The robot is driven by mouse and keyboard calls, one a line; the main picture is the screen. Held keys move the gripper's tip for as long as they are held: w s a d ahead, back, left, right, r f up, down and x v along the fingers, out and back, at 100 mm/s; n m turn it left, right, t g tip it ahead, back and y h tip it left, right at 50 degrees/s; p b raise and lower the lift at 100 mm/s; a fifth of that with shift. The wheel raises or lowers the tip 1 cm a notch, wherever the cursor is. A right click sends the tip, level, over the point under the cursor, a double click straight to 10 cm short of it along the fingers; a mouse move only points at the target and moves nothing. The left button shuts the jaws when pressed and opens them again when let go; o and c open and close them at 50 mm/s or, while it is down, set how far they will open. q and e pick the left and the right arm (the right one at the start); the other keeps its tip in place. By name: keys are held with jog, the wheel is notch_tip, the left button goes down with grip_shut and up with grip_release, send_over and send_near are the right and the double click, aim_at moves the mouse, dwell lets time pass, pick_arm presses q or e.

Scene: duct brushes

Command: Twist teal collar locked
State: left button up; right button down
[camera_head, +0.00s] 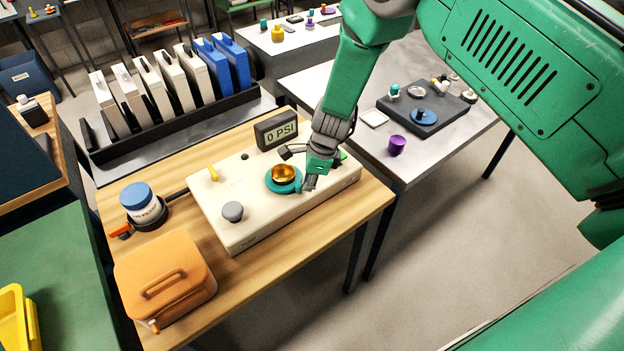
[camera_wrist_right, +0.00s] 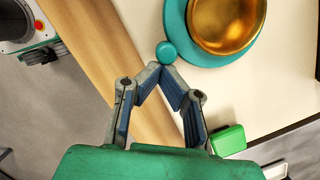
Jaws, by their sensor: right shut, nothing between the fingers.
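The teal collar (camera_head: 272,187) is a ring around a brass cup (camera_head: 283,173) on top of a cream box (camera_head: 235,190). In the right wrist view the collar (camera_wrist_right: 178,30) has a small round teal lug (camera_wrist_right: 167,53) on its rim. My right gripper (camera_head: 308,186) is low over the box, on the collar's right side. In the wrist view its fingertips (camera_wrist_right: 163,69) meet beside the lug, with nothing between them. I cannot tell whether they touch the lug. My left gripper is out of view.
A "0 PSI" display (camera_head: 276,131) stands behind the box. A grey knob (camera_head: 232,211) and yellow lever (camera_head: 213,174) are on it. A blue-lidded jar (camera_head: 138,198) and orange case (camera_head: 165,275) lie left. A purple cup (camera_head: 397,145) stands on the neighbouring table.

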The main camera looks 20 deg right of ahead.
jog(key=shift+s+a, duration=0.25)
jog(key=shift+a, duration=0.1)
dwell(0.4)
jog(key=shift+w, duration=0.15)
